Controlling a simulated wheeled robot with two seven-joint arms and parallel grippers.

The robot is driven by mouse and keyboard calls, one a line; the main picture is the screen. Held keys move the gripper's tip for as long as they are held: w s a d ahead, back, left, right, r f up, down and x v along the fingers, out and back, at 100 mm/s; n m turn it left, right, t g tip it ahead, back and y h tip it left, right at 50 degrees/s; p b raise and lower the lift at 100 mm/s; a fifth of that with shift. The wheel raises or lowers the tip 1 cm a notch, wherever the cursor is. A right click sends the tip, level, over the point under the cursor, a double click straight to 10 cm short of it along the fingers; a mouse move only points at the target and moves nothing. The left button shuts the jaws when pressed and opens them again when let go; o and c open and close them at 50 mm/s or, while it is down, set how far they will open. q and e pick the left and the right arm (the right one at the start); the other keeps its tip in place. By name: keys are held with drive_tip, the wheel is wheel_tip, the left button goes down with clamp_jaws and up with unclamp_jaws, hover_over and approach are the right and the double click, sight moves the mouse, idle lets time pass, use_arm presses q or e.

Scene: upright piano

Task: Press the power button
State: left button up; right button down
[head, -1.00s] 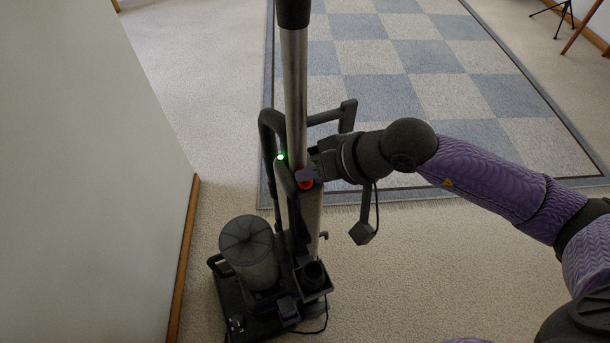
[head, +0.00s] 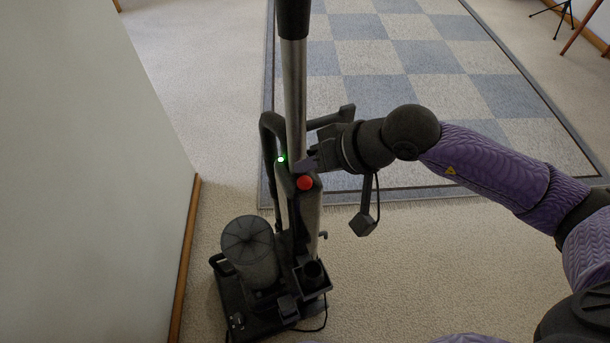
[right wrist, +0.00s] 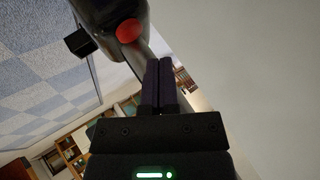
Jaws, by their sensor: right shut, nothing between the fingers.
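An upright vacuum cleaner (head: 249,245) with a metal tube stands on the carpet at the middle left of the head view. Its red round button (head: 304,183) sits on the body near the foot of the tube, with a small green light (head: 281,159) up and left of it. My right gripper (head: 307,165) is shut and empty, its fingertips just above the button in the picture. In the right wrist view the shut fingers (right wrist: 159,84) point up toward the red button (right wrist: 129,31), with a visible gap. My left gripper is not in view.
A pale wall (head: 85,170) with a brown baseboard rises at the left. A blue and grey checked rug (head: 420,90) lies behind the vacuum. Open beige carpet (head: 400,270) lies to its right. Thin stand legs (head: 572,30) show at the top right corner.

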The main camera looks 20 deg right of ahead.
sight(309, 184)
wheel_tip(309, 184, up, 4)
drive_tip(key=shift+f+p, duration=0.15)
drive_tip(key=shift+p, duration=0.65)
drive_tip(key=shift+f, duration=0.1)
